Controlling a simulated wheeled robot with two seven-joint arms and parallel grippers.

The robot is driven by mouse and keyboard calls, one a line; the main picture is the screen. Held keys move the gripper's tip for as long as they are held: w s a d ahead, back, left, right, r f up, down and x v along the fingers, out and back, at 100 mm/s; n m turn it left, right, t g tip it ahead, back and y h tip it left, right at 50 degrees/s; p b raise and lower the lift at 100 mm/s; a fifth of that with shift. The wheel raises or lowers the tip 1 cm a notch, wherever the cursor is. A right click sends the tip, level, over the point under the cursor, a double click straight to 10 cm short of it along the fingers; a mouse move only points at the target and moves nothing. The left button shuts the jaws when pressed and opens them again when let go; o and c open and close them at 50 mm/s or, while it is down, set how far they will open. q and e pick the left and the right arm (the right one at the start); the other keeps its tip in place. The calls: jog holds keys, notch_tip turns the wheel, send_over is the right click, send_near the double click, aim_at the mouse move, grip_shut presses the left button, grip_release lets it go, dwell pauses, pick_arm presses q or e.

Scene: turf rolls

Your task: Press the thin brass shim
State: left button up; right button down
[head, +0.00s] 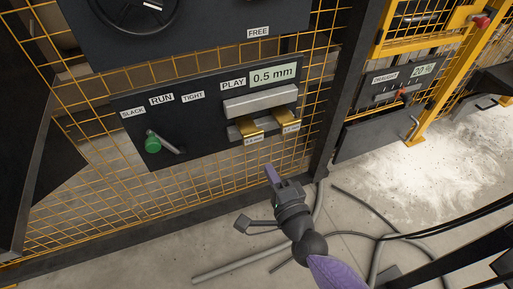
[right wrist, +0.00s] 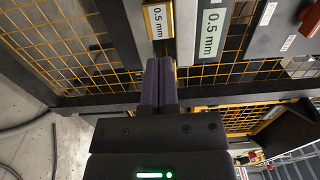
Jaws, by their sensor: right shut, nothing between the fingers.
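Two brass shims stick out below a grey metal bar (head: 262,102) on the dark panel (head: 205,85). The left shim (head: 250,127) and the right shim (head: 285,117) each carry a small white label, too small to read surely in the head view. My right gripper (head: 268,169) is shut and empty, its purple fingers pointing up just below the shims. In the right wrist view, the shut fingers (right wrist: 159,64) point at a brass shim (right wrist: 168,22) with a 0.5 mm label; contact cannot be told. My left gripper is out of view.
A display (head: 272,75) beside the PLAY label reads 0.5 mm. A green-knobbed lever (head: 153,144) is at the panel's left, below RUN. Yellow mesh (head: 90,190) surrounds the panel. Hoses (head: 235,262) lie on the floor. A drawer unit (head: 375,135) stands right.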

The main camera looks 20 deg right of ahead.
aim_at(253, 139)
jog(key=w+b, duration=0.2)
jog(key=w, duration=0.5)
jog(key=shift+w+a+f, duration=0.1)
jog(key=shift+w, duration=0.15)
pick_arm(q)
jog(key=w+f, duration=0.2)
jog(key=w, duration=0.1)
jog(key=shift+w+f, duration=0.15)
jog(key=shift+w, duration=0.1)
pick_arm(e)
jog(key=shift+w, duration=0.3)
